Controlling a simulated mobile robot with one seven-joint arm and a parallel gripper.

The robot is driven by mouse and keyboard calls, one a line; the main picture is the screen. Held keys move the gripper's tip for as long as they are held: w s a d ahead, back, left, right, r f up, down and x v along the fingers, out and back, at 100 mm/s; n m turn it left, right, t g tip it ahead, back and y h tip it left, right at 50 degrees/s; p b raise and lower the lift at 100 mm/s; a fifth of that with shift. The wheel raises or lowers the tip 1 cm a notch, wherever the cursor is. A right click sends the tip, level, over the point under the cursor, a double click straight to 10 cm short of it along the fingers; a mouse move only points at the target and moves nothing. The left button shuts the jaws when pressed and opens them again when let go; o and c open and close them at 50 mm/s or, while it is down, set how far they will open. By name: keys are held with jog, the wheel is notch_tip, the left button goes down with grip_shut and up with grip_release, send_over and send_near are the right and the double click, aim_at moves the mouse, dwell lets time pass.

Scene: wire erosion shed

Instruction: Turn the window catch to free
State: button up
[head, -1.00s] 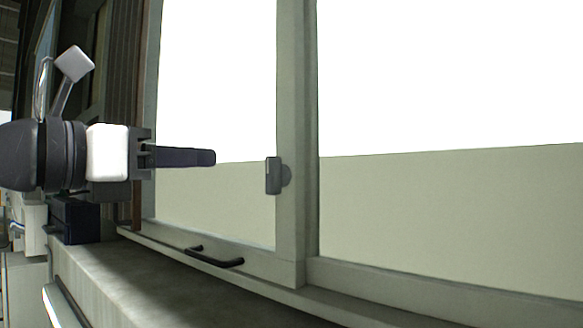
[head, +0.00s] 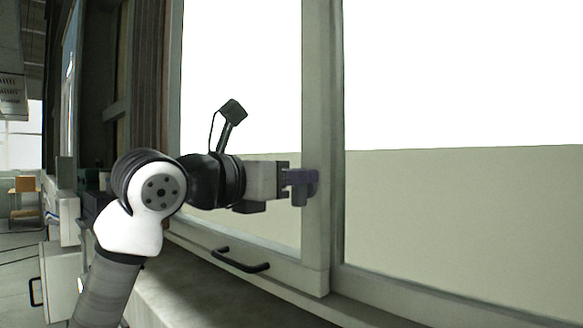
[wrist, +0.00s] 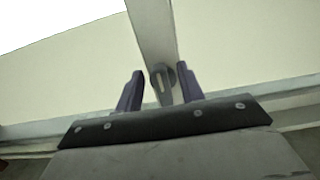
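The window catch (wrist: 160,82) is a small dark grey lever with a pale line on its face and a round base, fixed on the window's upright frame post (wrist: 152,30). My gripper (wrist: 160,88) is open, with one dark purple finger on each side of the catch. Gaps show between the fingers and the catch in the wrist view; I see no contact. In the head view my gripper (head: 303,182) reaches the post from the left, and its fingers largely hide the catch. The lever looks roughly in line with the post.
A black pull handle (head: 240,261) sits on the window's lower rail, below my arm. A stone-like sill (head: 185,290) runs under the window. Large panes flank the post. Dark shelving and cabinets stand at the far left.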

jog(key=c, duration=0.7)
jog(key=shift+w+f+n, duration=0.1)
jog(key=shift+n, duration=0.3)
jog(key=n+b, duration=0.2)
jog(key=n, duration=0.1)
jog(key=n+b, duration=0.1)
jog(key=shift+w+a+f+n, duration=0.25)
jog(key=shift+n, duration=0.05)
jog(key=n+b, duration=0.2)
jog(key=n, duration=0.1)
jog(key=shift+w+a+f+n, duration=0.15)
jog(key=shift+a+n, duration=0.05)
jog(key=shift+n, duration=0.1)
grip_shut()
jog(key=shift+w+a+f+n+b, duration=0.15)
jog(key=shift+n+b, duration=0.7)
jog(key=shift+n, duration=0.65)
jog(key=shift+d+f+n+b, duration=0.15)
jog(key=shift+n+b, duration=0.75)
jog(key=shift+n, duration=0.6)
jog(key=shift+w+a+f+n+b, duration=0.15)
jog(key=shift+n+b, duration=0.7)
jog(key=shift+n, duration=0.65)
jog(key=shift+s, duration=0.1)
